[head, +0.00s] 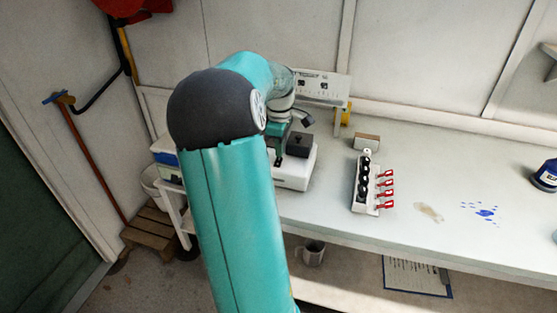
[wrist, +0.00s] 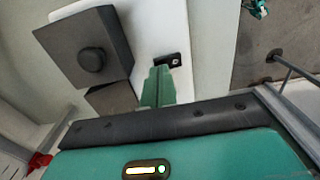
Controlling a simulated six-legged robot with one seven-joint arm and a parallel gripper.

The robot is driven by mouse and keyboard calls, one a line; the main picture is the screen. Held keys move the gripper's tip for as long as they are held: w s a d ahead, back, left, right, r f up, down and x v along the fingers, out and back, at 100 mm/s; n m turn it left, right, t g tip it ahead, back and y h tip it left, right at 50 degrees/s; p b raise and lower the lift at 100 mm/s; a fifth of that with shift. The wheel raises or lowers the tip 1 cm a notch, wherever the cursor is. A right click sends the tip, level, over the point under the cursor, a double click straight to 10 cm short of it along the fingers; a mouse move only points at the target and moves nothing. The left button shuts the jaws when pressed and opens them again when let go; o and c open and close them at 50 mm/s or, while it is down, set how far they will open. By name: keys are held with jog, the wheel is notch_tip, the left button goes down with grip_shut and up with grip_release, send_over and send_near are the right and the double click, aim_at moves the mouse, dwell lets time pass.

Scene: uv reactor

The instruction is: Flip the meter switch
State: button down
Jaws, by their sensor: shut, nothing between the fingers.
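The meter is a white device (head: 294,183) on the bench, with a dark grey block (head: 299,144) on top, partly hidden behind my arm in the head view. In the wrist view its white face (wrist: 146,28) carries the grey block with a round knob (wrist: 92,59). A small black switch (wrist: 172,60) with a pale mark sits on that face. My gripper (wrist: 158,75) is shut and empty. Its green fingertips are right beside the switch, just below and left of it; I cannot tell whether they touch.
On the bench, a rack with red-handled levers (head: 367,184) stands right of the meter, near a small box (head: 367,142). Brown and blue stains mark the bench farther right. A mug (head: 313,253) and clipboard (head: 417,276) lie below. A wooden crate (head: 150,228) is on the left floor.

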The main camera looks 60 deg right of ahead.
aim_at(279, 159)
jog(key=shift+f, duration=0.75)
dwell(0.3)
jog(key=shift+r, duration=3.5)
jog(key=w+a+r+t, duration=0.1)
jog(key=w+a+r, duration=0.15)
jog(key=a, duration=0.55)
jog(key=w+a+r+m+t, duration=0.1)
jog(key=w+a, duration=0.3)
jog(key=a, duration=0.5)
jog(key=w+a+r+t, duration=0.1)
jog(key=w+a, duration=0.3)
jog(key=a, duration=0.4)
jog(key=s+a+t, duration=0.1)
jog(key=s+a, duration=0.2)
jog(key=a, duration=0.9)
jog(key=s+a+f+t, duration=0.1)
jog(key=s+a, duration=0.2)
jog(key=a, duration=0.9)
jog(key=shift+s+f+m+t, duration=0.25)
jog(key=shift+s+m+t, duration=0.05)
jog(key=shift+s+m, duration=0.1)
